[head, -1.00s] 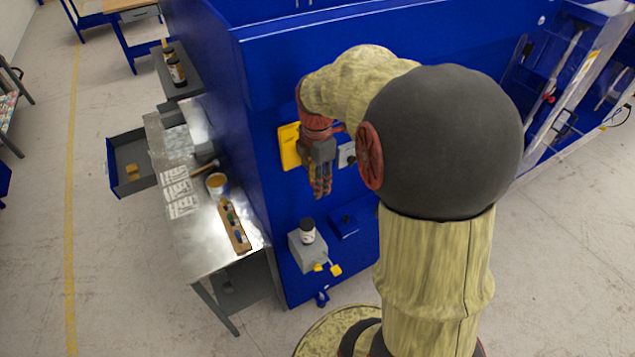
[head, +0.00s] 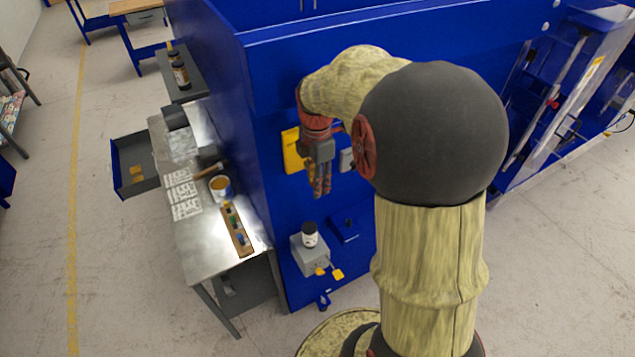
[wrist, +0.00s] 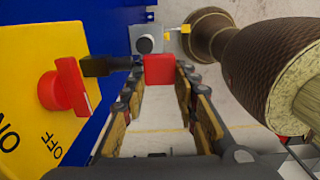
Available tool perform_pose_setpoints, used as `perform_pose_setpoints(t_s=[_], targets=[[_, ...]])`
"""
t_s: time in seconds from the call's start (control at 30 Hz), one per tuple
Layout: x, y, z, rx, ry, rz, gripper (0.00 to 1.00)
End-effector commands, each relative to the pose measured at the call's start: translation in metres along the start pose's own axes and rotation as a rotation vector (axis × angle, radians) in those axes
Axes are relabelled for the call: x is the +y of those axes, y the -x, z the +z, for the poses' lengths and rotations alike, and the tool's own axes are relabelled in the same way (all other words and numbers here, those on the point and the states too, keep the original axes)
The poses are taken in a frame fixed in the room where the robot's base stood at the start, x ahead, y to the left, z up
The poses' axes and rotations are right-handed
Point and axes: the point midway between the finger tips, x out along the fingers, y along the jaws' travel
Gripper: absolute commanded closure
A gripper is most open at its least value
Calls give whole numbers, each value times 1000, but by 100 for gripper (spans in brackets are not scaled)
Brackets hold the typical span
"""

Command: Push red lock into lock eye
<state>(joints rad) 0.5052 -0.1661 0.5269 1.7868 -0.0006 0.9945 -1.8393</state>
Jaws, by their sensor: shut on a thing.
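The red lock (wrist: 160,70) is a small red block between my fingertips in the wrist view. My gripper (wrist: 160,78) is shut on it. A dark bar (wrist: 108,65) runs from near the red switch knob (wrist: 68,85) toward the lock's left side; I cannot tell whether it belongs to the lock or to the lock eye. The knob sits on a yellow plate (wrist: 38,100) marked OFF at the left. In the head view my gripper (head: 321,190) points down in front of the blue wall, beside the yellow plate (head: 292,152). The lock is not discernible there.
A blue wall (head: 270,90) stands close behind my gripper. A metal workbench (head: 205,245) stands at the left.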

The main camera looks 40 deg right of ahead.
Motion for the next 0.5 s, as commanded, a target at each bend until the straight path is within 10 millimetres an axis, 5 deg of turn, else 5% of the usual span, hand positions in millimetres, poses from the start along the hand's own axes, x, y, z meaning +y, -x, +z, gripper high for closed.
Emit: perform_pose_setpoints(t_s=[0.2, 0.23, 0.5], targets=[[4, 0, 0, 0, 0, 0, 97], [4, 0, 0, 0, 0, 0, 69], [4, 0, 0, 0, 0, 0, 54]])
